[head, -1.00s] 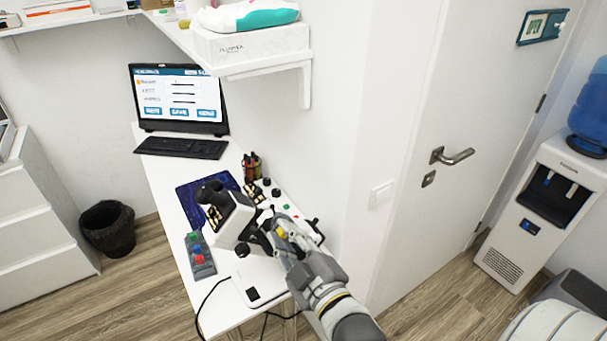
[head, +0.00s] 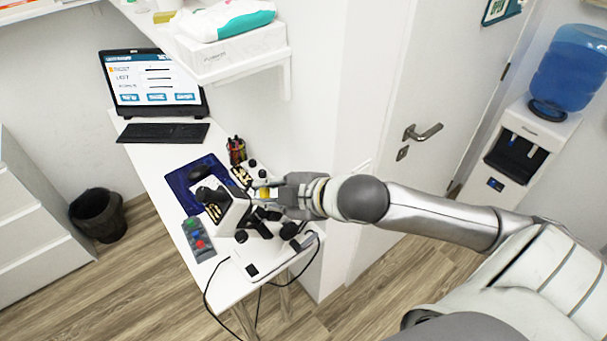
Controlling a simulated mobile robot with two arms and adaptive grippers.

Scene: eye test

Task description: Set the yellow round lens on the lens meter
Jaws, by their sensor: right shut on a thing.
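The lens meter (head: 235,214) is a white and black device with a dark eyepiece, standing tilted on the white desk. My right gripper (head: 268,192) reaches in from the right, just right of the lens meter's upper part. It is shut on a small yellow thing, which looks like the yellow round lens (head: 264,194). The fingers hide part of the lens. I cannot tell whether the lens touches the lens meter. My left gripper is not in view.
A dark blue mat (head: 180,182), a grey tray with coloured pieces (head: 200,245) and a pen holder (head: 237,150) surround the lens meter on the narrow desk. A laptop (head: 155,85) stands at the back. A shelf (head: 245,68) overhangs the desk. A wall closes the right side.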

